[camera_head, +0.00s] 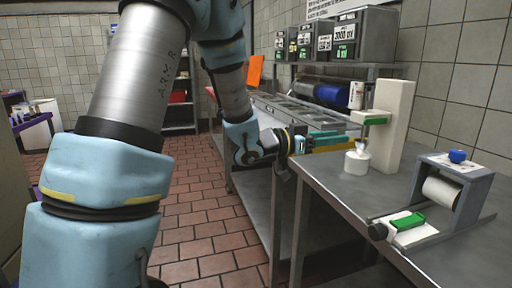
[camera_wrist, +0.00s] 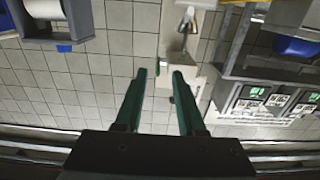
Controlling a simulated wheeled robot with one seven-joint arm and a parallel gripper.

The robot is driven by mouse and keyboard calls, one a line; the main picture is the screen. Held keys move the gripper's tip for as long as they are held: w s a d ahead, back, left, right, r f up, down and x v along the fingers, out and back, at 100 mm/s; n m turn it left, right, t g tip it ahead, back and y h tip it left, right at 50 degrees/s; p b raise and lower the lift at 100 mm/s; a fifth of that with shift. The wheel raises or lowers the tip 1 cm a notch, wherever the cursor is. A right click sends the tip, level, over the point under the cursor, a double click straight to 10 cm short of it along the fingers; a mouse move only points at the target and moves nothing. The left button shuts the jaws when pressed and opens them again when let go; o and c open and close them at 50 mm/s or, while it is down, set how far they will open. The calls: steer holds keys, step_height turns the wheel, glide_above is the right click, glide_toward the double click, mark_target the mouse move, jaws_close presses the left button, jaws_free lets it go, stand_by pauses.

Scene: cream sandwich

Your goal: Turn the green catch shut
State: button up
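Two green parts show, and I cannot tell which is the catch. One is a green block (camera_head: 408,222) on the pale plate of the roller device at the right. The other is a small green piece (camera_head: 375,121) on the arm of the upright white post (camera_head: 394,105). My gripper (camera_head: 354,139) points right over the table's far left part, close to the post and a white bottle-like piece (camera_head: 357,163). In the wrist view, my gripper (camera_wrist: 160,72) is open, its two green fingers apart with nothing held between them. The post (camera_wrist: 188,72) shows beyond the fingertips.
The roller device (camera_head: 460,185) with a blue knob and white roll stands at the right of the metal table (camera_head: 350,195). A counter with trays (camera_head: 290,110) and grey dispensers (camera_head: 362,35) stand behind. Tiled floor (camera_head: 205,225) is clear left of the table.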

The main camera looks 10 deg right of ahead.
steer(key=w+a+f+n+t+y+p, duration=0.1)
steer(key=w+a+n+t+y+p, duration=0.6)
steer(key=w+a+n+y, duration=0.45)
steer(key=s+a+f+n+y+p, duration=0.1)
steer(key=s+a+f+n+y, duration=0.1)
steer(key=a+n, duration=0.4)
steer(key=shift+f+g+p, duration=0.25)
steer(key=shift+g+p, duration=0.05)
steer(key=shift+p, duration=0.1)
steer(key=shift+a+n+y, duration=0.15)
steer(key=shift+n+y, duration=0.1)
steer(key=s+a+f+m+g+y, duration=0.1)
steer(key=s+a+g+y, duration=0.1)
steer(key=s+a, duration=0.5)
steer(key=s+a+f+m+g+y, duration=0.1)
steer(key=s+a+g, duration=0.3)
steer(key=s+a, duration=0.4)
steer(key=a, duration=0.6)
steer(key=shift+f+g+y, duration=0.2)
steer(key=shift+g+y, duration=0.1)
steer(key=shift+y, duration=0.1)
